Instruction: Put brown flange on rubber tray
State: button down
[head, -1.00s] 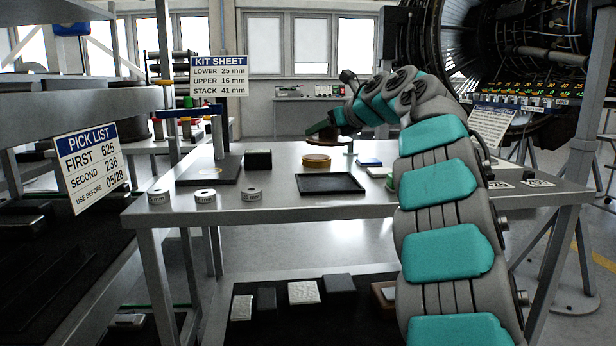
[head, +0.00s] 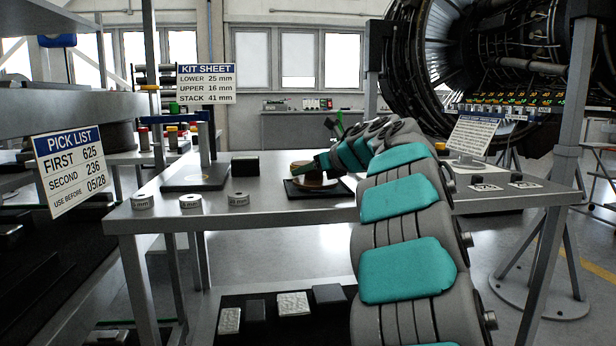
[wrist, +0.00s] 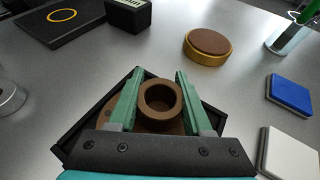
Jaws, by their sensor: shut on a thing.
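The brown flange (wrist: 158,101) is a round plate with a raised hollow collar. My gripper (wrist: 160,92) is shut on its collar, with one green finger on each side. The black rubber tray (wrist: 68,137) lies below the flange in the wrist view, and its near part is hidden by my gripper. In the head view the tray (head: 293,190) is on the table, with the flange (head: 318,182) low over it. I cannot tell whether the flange touches the tray floor.
A brown-topped, gold-sided disc (wrist: 207,46) stands beyond the tray. A blue block (wrist: 291,93) and a white block (wrist: 290,152) lie to the right. A black box (head: 245,166) and several silver rings (head: 191,202) are to the left on the table (head: 270,210).

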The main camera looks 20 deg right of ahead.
jog(key=shift+f, duration=0.3)
jog(key=shift+f, duration=0.1)
jog(key=shift+c, duration=1.6)
grip_release()
jog(key=v, duration=1.2)
jog(key=shift+b, duration=0.35)
